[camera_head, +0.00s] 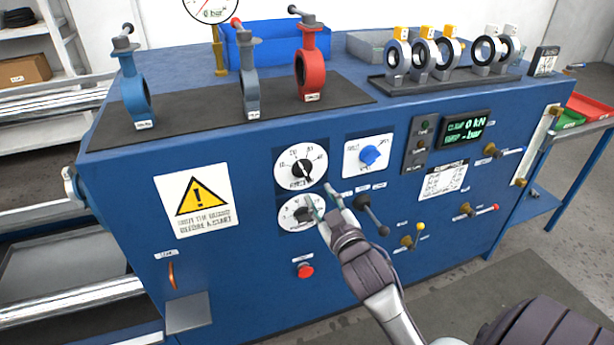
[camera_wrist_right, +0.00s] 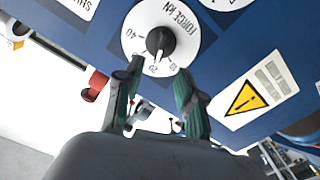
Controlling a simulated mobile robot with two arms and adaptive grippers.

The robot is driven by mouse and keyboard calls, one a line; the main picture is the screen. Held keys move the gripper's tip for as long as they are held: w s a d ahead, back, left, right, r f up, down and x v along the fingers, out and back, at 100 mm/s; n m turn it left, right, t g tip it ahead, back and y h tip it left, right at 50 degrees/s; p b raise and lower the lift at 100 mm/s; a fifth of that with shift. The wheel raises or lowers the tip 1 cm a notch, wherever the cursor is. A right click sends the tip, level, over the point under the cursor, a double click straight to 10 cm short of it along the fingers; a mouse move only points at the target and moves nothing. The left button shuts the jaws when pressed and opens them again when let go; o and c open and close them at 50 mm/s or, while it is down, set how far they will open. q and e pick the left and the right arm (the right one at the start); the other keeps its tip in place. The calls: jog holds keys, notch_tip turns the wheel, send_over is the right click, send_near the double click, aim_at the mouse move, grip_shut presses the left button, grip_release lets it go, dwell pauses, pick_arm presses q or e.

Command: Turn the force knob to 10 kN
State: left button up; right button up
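The force dial (camera_head: 301,167) is a round white face on the blue panel, labelled FORCE kN in the wrist view, with a black knob (camera_wrist_right: 160,40) at its centre. In the wrist view the knob's white mark points down toward the 20 and 10 marks; the exact value is hard to read. My right gripper (camera_head: 321,196) is open and empty in front of the panel, overlapping the lower dial in the head view. Its two green-lined fingers (camera_wrist_right: 160,72) are apart, just short of the knob, with nothing between them. My left gripper is not in view.
A second white dial (camera_head: 294,214) sits below. A blue knob (camera_head: 370,154) and a black lever (camera_head: 372,215) are to the right. The display (camera_head: 467,130) shows 0 kN. A red button (camera_head: 305,270) is lower down. A warning sign (camera_head: 196,202) is at left.

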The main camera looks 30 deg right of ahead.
aim_at(306, 175)
jog(key=x, duration=0.8)
jog(key=shift+w+p, duration=0.3)
jog(key=shift+w, duration=0.1)
grip_shut()
